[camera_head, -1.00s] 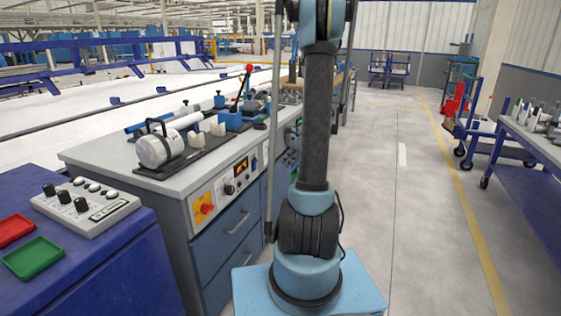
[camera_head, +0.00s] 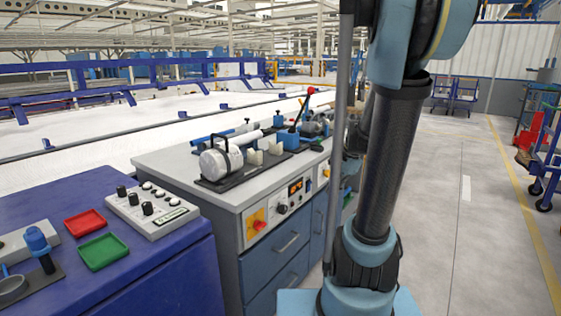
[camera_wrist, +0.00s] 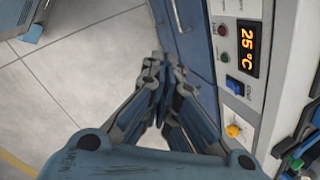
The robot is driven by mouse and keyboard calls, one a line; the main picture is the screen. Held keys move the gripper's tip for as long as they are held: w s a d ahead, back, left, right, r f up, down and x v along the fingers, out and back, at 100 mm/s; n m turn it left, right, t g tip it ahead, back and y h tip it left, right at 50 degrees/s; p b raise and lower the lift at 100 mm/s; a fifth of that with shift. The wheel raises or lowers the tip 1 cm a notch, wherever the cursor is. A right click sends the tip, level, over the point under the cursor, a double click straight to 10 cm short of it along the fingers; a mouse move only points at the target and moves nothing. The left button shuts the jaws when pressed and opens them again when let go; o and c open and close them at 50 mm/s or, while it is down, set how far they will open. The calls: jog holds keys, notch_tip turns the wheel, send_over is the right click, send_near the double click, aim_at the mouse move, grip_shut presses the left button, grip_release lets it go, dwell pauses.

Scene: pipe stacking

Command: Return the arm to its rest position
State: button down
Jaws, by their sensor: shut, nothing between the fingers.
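My gripper (camera_wrist: 160,85) shows in the wrist view with its two fingers together and nothing between them. It is in front of the blue cabinet front (camera_wrist: 196,55), close to the panel with the orange 25 °C display (camera_wrist: 248,48); I cannot tell the exact gap. In the head view my arm (camera_head: 392,160) rises from its blue base at the lower middle and runs out of the top of the picture. The gripper itself is hidden or out of frame in the head view.
A grey-topped bench (camera_head: 170,165) with a control panel stands left of my arm. A blue table (camera_head: 165,267) with red (camera_head: 84,222) and green (camera_head: 103,251) trays is at the lower left. The floor to the right (camera_head: 475,240) is clear.

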jog(key=s+f+n+h, duration=0.3)
jog(key=s+n, duration=1)
jog(key=s, duration=0.7)
jog(key=shift+a+f+n, duration=0.25)
jog(key=shift+f+n, duration=0.05)
jog(key=shift+f, duration=0.35)
jog(key=shift+w+f, duration=0.2)
jog(key=shift+w, duration=0.25)
